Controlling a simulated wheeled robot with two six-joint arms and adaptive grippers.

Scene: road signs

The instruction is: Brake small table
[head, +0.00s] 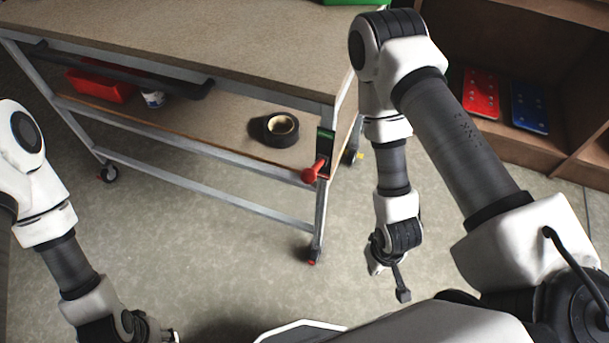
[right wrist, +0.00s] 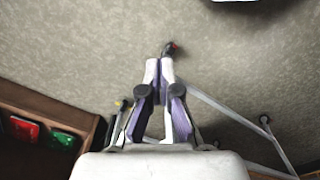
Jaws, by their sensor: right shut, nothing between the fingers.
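The small table (head: 230,50) is a wheeled cart with a speckled top and grey metal legs. A red knob (head: 315,170) sits below a green part on the right leg. My right gripper (head: 388,272) points down, right of the cart and apart from it. In the right wrist view its fingers (right wrist: 166,64) are together and empty, with a small dark and red thing (right wrist: 172,47) beyond the tips. My left gripper (head: 160,334) is mostly cut off at the bottom edge.
A black tape roll (head: 274,129) and a red bin (head: 100,86) are on the cart's lower shelf. A wooden shelf unit at the back right holds a red panel (head: 481,93) and a blue panel (head: 529,106). The floor in front of the cart is clear.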

